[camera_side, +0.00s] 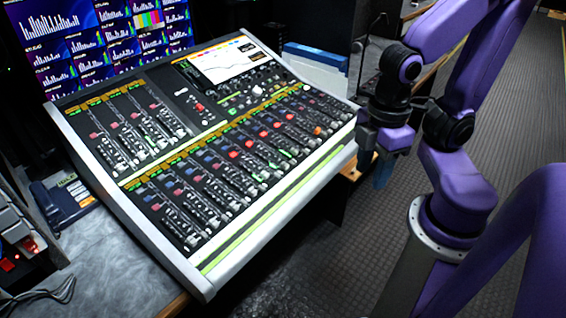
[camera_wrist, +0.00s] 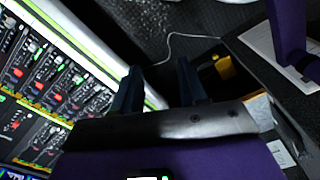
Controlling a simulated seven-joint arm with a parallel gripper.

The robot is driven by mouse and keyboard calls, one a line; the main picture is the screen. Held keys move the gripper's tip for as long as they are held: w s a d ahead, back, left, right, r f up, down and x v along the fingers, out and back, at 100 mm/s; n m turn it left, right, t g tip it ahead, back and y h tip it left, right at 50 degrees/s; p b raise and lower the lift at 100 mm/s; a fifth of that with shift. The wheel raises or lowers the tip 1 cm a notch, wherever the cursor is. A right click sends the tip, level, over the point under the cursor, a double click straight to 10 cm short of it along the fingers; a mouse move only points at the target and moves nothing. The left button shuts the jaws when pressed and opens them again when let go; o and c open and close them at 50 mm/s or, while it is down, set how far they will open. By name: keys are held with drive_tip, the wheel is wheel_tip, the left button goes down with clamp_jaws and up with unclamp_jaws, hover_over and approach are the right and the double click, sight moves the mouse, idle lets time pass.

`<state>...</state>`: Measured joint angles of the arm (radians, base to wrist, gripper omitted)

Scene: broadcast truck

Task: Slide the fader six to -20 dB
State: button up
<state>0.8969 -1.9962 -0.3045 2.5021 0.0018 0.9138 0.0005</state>
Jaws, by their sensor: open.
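The mixing console (camera_side: 214,262) stands on the desk, tilted, with a lower row of several faders and a shorter upper row at its left. Fader numbers and dB marks are too small to read, so I cannot tell which is fader six. My gripper (camera_side: 383,172) hangs off the console's right end, apart from the faders. In the wrist view my gripper (camera_wrist: 160,88) has its two dark fingers apart with nothing between them. The console's fader strips (camera_wrist: 62,85) show at the left of that view, beyond the pale front edge.
A screen wall (camera_side: 95,40) stands behind the console. A blue-and-white box (camera_side: 315,65) is behind its right end. A telephone-like device (camera_side: 65,195) and cables (camera_side: 50,292) lie at the left. The ribbed floor (camera_side: 310,265) is open in front.

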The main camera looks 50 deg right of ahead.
idle(0.3)
drive_tip(key=shift+w, duration=0.15)
drive_tip(key=shift+c, duration=1.4)
drive_tip(key=m, duration=1.3)
hover_over(283, 163)
wheel_tip(283, 163, down, 4)
wheel_tip(283, 163, down, 17)
drive_tip(key=shift+f, duration=0.1)
clamp_jaws()
